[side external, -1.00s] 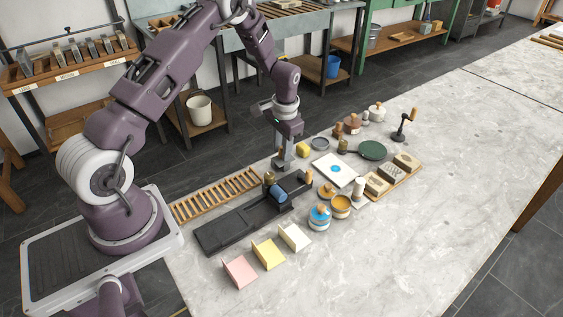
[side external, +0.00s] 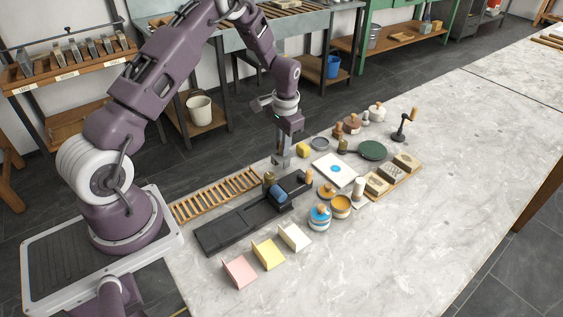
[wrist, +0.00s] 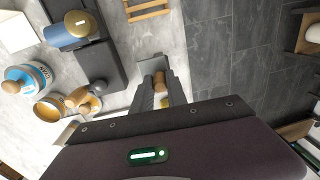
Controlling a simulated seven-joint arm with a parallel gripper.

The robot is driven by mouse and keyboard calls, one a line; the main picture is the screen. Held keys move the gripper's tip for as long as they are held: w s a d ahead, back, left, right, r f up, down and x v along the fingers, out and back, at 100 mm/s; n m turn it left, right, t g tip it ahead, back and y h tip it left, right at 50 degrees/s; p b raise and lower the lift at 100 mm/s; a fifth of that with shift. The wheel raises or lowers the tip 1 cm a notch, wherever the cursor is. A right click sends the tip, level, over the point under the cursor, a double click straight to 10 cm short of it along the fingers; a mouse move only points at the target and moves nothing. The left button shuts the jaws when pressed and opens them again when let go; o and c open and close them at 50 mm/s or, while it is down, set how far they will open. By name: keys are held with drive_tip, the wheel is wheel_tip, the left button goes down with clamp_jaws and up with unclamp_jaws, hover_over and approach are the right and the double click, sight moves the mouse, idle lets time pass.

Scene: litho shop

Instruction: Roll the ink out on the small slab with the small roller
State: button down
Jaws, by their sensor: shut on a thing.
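The small slab (side external: 345,178) is a white plate lying flat on the stone-topped table, with a blue ink spot (side external: 334,169) on it. My gripper (side external: 283,163) points down to the left of the slab and is apart from it. In the wrist view my gripper (wrist: 160,92) is shut on a wooden handle (wrist: 160,78) with a grey piece (wrist: 152,66) beyond it. This looks like the small roller; the fingers hide much of it. The slab is mostly or wholly hidden in the wrist view.
A black bed (side external: 220,235) with a blue cylinder (side external: 279,193) lies in front of my gripper, beside a wooden rack (side external: 215,195). Blue (side external: 319,217) and orange (side external: 341,207) ink tins stand close to the slab. A green round item (side external: 372,150) is behind it. The right of the table is clear.

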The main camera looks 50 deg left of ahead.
drive_tip(key=shift+r, duration=1.85)
drive_tip(key=w+d+h, duration=0.1)
drive_tip(key=w+d, duration=1.2)
drive_tip(key=d, duration=0.4)
drive_tip(key=a, duration=0.3)
drive_tip(key=a+f, duration=0.1)
drive_tip(key=a, duration=0.6)
drive_tip(key=shift+s+a+f, duration=0.1)
drive_tip(key=shift+a+f, duration=0.25)
drive_tip(key=shift+f, duration=0.45)
